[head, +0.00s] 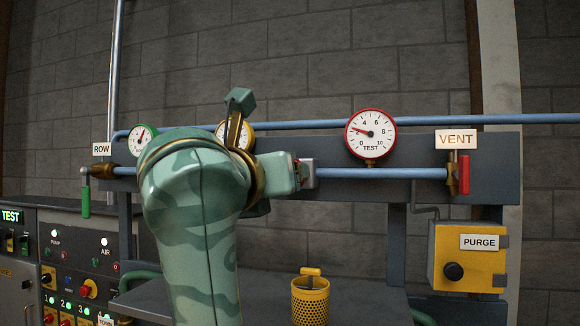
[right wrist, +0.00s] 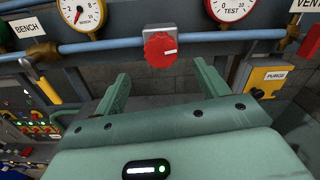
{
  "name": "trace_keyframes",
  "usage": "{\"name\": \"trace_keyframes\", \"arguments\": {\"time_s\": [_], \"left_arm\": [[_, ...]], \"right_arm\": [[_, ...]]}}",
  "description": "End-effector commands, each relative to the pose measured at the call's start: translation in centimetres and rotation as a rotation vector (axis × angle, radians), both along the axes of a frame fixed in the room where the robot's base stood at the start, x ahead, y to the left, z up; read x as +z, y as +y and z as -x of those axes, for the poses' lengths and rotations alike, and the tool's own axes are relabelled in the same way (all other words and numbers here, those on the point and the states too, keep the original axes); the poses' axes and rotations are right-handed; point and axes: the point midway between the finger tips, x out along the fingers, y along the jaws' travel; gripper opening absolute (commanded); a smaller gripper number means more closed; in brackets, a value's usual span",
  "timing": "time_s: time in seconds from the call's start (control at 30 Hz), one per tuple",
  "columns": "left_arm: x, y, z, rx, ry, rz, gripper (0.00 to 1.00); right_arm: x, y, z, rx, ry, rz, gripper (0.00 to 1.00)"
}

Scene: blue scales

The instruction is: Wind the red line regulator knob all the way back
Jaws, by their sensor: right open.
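The red line regulator knob (right wrist: 160,50) shows in the right wrist view as a round red knob with a pale mark pointing right, on a grey block on the blue pipe. In the head view only a red sliver (head: 297,171) shows beside its grey block (head: 308,173); my right arm hides the rest. My right gripper (right wrist: 163,88) is open and empty. Its two green fingers are spread below the knob in the wrist view, one to each side, apart from it. The TEST gauge (head: 371,134) has a red rim. My left gripper is in neither view.
The VENT valve's red handle (head: 464,174) is at the pipe's right end, above the yellow PURGE box (head: 450,258). A green handle (head: 85,197) hangs at left. A yellow perforated can (head: 310,299) stands below. A button panel (head: 75,270) is at lower left.

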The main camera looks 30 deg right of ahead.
Motion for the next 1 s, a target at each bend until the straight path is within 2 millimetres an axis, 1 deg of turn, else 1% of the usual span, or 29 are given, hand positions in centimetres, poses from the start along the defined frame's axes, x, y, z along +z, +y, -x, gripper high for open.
{"name": "trace_keyframes", "arguments": {"time_s": [0.03,0.1,0.2,0.33,0.5,0.8,0.83,0.87,0.9,0.97,1.0], "left_arm": [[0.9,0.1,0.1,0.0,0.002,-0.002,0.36],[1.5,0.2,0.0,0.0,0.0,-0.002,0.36],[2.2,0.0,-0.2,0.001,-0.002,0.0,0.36],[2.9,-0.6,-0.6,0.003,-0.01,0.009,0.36],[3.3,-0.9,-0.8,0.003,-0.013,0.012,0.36],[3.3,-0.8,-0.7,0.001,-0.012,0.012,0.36],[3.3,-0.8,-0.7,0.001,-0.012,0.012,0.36],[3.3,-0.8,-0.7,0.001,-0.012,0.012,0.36],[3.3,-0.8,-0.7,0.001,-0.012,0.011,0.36],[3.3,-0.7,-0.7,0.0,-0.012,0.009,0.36],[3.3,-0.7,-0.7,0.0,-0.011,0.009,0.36]], "right_arm": [[0.4,-1.2,-0.7,-0.01,0.002,0.002,0.74],[0.5,-2.6,-1.9,-0.009,0.002,0.004,0.74],[0.4,-4.3,-3.4,-0.008,0.004,0.003,0.74],[0.3,-5.9,-4.9,-0.006,0.002,0.002,0.74],[0.1,-7.0,-5.9,-0.003,0.001,0.002,0.74],[0.0,-7.2,-6.1,-0.001,0.001,0.0,0.74],[0.0,-7.2,-6.1,-0.001,0.001,0.0,0.68],[0.0,-7.2,-6.1,-0.001,0.001,0.0,0.6],[0.0,-7.2,-6.1,-0.001,0.001,0.0,0.49],[0.0,-7.2,-6.1,-0.001,0.001,0.0,0.32],[0.0,-7.2,-6.1,-0.001,0.001,0.0,0.29]]}}
